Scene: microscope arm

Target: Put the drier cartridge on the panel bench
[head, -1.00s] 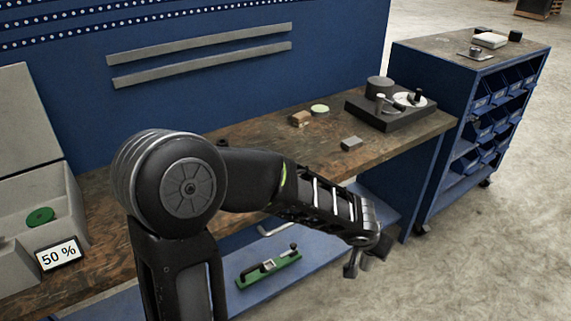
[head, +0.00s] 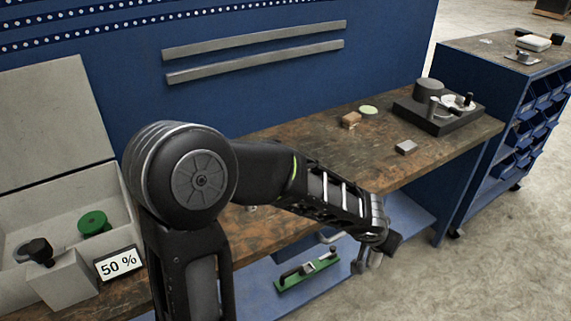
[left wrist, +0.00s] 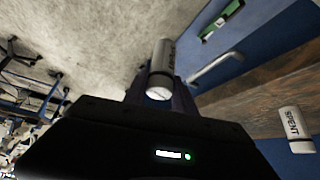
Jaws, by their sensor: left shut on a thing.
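My left gripper (head: 368,260) is in front of the bench's front edge, over the lower shelf. The left wrist view shows it shut on a pale grey cylinder with dark lettering, which looks like the drier cartridge (left wrist: 162,67). The lettering is too small to read. In the head view, the hand mostly hides the cartridge. A second pale cylinder marked SPENT (left wrist: 297,130) is by the wooden bench top at the right of the wrist view. The panel bench (head: 437,157) has a worn brown top and a blue back panel (head: 250,105). My right gripper is not in view.
A grey open case (head: 85,200) with a green disc and a 50 % sign (head: 118,263) fills the bench's left. A dark instrument base (head: 440,118) and small blocks stand at its right. A green tool (head: 307,272) lies on the lower shelf. Bare bench top lies between.

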